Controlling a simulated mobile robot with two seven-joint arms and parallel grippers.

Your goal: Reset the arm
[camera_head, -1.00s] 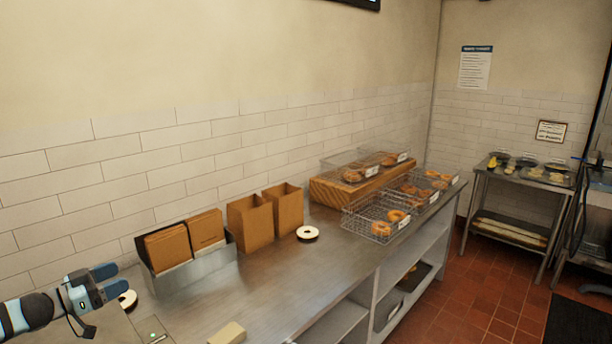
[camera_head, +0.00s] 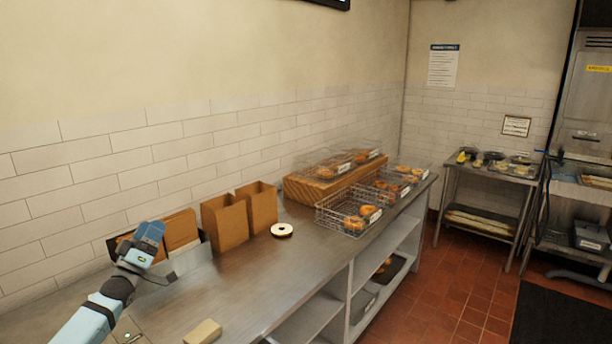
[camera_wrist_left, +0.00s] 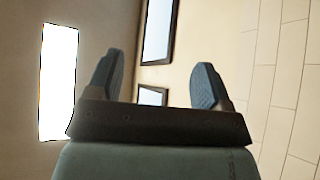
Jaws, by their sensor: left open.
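My left gripper (camera_head: 148,240) is at the left of the head view, raised in front of the metal holder of paper bags (camera_head: 180,232) and covering part of it. In the left wrist view, the two fingers of my left gripper (camera_wrist_left: 154,85) stand wide apart with nothing between them. Beyond them are only wall, ceiling and bright panels. My right gripper is not in view.
The steel counter (camera_head: 270,268) holds two open brown bags (camera_head: 240,215), a white round item (camera_head: 282,230), a beige block (camera_head: 203,332) and wire baskets of bagels (camera_head: 345,217). A wooden riser (camera_head: 305,190) stands behind the baskets. The counter's middle is clear.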

